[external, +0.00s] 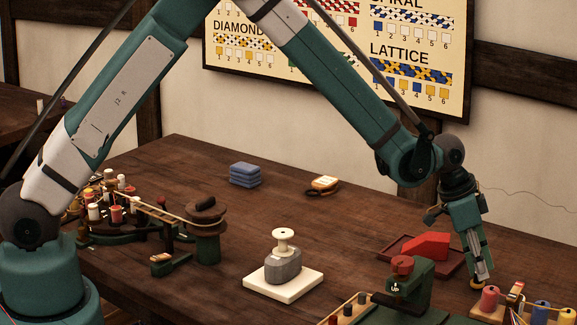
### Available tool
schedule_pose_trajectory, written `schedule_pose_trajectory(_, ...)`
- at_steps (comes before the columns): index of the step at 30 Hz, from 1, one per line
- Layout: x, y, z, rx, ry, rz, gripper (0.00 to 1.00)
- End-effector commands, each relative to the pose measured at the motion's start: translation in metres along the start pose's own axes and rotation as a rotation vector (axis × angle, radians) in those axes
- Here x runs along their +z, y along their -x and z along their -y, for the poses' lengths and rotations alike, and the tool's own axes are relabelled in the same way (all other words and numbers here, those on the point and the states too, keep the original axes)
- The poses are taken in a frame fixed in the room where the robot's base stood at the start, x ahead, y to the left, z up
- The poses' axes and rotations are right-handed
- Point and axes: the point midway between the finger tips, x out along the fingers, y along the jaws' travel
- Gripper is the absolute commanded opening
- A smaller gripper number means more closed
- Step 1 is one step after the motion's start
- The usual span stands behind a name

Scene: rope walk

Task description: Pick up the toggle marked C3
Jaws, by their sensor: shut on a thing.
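My gripper (478,275) points down at the right of the table, just behind a wooden rack of coloured spools. It is shut on a small reddish-brown piece (477,284) at its fingertips, mostly hidden by the fingers. I cannot read any mark on that piece, and no C3 mark is legible anywhere, so I cannot tell which thing is the toggle. I cannot tell whether the piece is clear of the rack.
A green device (414,295) with a red knob and a red wedge (427,246) on a tray are left of my gripper. A grey weight (283,267) stands mid-table. Blue folded cloths (245,175) lie farther back.

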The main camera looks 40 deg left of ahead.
Motion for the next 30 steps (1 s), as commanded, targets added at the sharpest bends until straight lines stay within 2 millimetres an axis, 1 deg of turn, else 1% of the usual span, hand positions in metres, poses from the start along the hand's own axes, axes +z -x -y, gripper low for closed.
schedule_pose_trajectory(8,-0.001,0.002,0.000,0.000,0.000,0.000,0.02)
schedule_pose_trajectory(14,-0.006,0.015,0.000,0.000,0.000,0.000,0.02)
schedule_pose_trajectory(17,-0.011,0.026,0.000,0.000,0.000,0.000,0.02)
schedule_pose_trajectory(24,-0.024,0.059,0.000,0.000,0.000,0.000,0.02)
schedule_pose_trajectory(30,-0.034,0.082,0.000,0.000,0.000,0.000,0.02)
